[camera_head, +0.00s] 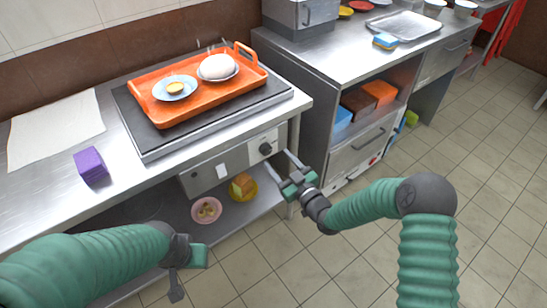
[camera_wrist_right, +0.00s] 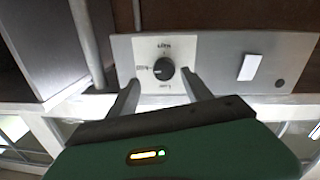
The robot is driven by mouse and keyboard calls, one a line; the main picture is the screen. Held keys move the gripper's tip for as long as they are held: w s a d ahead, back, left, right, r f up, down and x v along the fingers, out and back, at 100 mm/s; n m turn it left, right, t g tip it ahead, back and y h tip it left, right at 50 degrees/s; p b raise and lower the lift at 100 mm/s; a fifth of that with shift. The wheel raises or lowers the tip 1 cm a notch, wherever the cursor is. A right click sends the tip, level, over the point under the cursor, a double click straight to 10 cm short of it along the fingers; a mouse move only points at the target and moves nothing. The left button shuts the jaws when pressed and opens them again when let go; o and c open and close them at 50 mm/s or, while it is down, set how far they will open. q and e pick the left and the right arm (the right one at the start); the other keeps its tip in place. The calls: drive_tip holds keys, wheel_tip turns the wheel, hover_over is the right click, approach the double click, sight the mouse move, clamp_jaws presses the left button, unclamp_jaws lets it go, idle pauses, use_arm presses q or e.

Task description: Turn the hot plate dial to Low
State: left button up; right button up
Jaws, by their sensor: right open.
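The hot plate's dial (camera_head: 265,149) is a black round knob on a pale plate at the right of the steel front panel (camera_head: 226,166). In the right wrist view the dial (camera_wrist_right: 164,69) has small labels around it, hard to read, and a white pointer mark toward the left. My right gripper (camera_head: 280,161) is open just in front of the dial. In the wrist view its fingertips (camera_wrist_right: 161,80) lie either side of the dial's lower part; I cannot tell whether they touch it. My left gripper (camera_head: 188,260) hangs at the lower left, its jaws unclear.
An orange tray (camera_head: 157,120) with a bowl and a white bun sits on the dark hot plate top (camera_head: 141,133). A purple block (camera_head: 91,166) lies on the counter. Bowls stand on the shelf below (camera_head: 240,209). A steel cabinet (camera_head: 304,85) stands right of the dial. The floor is clear.

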sight(268, 151)
drive_tip(key=w+a, duration=0.3)
drive_tip(key=shift+w+a+b, duration=0.15)
drive_tip(key=shift+a+b, duration=0.1)
drive_tip(key=shift+b, duration=0.05)
drive_tip(key=shift+d, duration=0.35)
drive_tip(key=shift+c, duration=0.9)
clamp_jaws()
